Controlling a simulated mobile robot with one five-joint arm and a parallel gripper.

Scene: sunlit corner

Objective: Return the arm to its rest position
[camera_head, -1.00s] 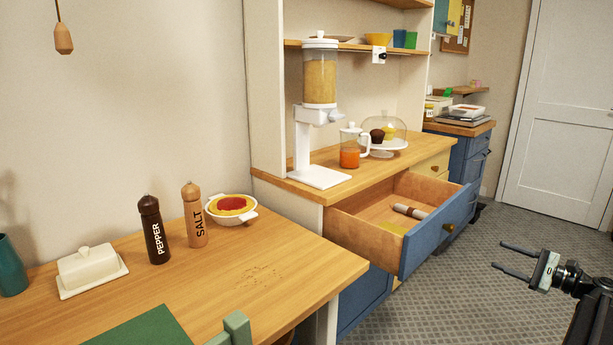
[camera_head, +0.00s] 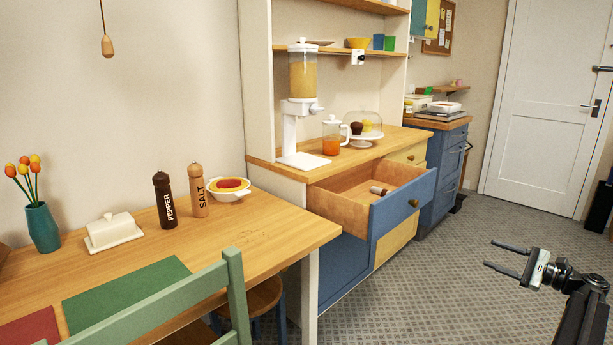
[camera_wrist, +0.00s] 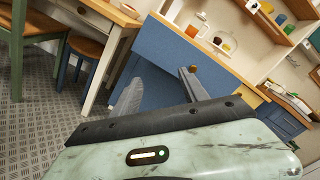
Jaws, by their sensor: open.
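My gripper (camera_head: 506,258) is at the right of the head view, over the grey patterned floor. Its two dark fingers point left and stand apart with nothing between them. In the wrist view my gripper (camera_wrist: 158,88) also shows open and empty, with the blue cabinet (camera_wrist: 165,65) beyond the fingers. In the head view the open drawer (camera_head: 402,205) of the cabinet lies to the left of my gripper, apart from it. A small pale cylinder with a dark end (camera_head: 379,190) lies in the drawer.
A wooden table (camera_head: 270,222) with a green chair (camera_head: 232,290) fills the left front. A stool (camera_head: 262,297) stands under the table. A white door (camera_head: 545,100) is at the back right. The floor (camera_head: 440,265) around my gripper is clear.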

